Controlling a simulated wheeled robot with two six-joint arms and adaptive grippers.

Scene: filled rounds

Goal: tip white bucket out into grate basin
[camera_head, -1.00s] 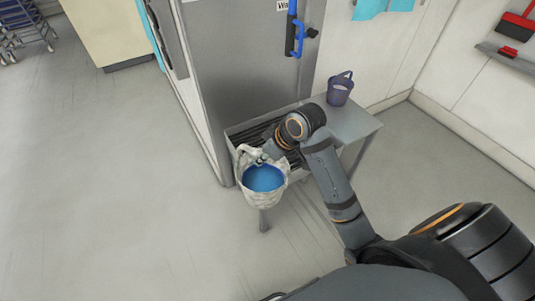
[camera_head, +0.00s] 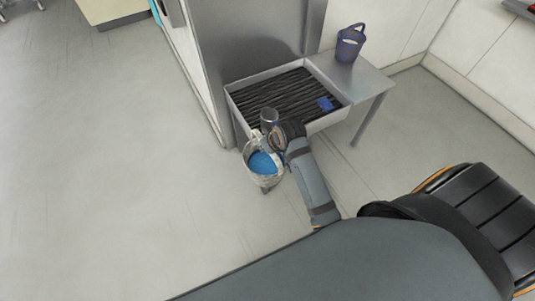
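The white bucket (camera_head: 250,177) holds blue liquid (camera_head: 262,163) and hangs just outside the near edge of the grate basin (camera_head: 240,112). It looks close to upright. My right gripper (camera_head: 276,146) is at the bucket's upper rim and appears shut on it; my wrist partly hides the fingers and that side of the bucket. The basin is a shallow pale tray with dark grate bars. A small blue patch (camera_head: 325,103) shows on the grate at its right; I cannot tell what it is. My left gripper is not in view.
A dark blue-violet bucket (camera_head: 350,43) stands on the grey side table (camera_head: 352,78) right of the basin. A tall grey metal panel (camera_head: 250,45) rises behind the basin. The floor to the left is clear.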

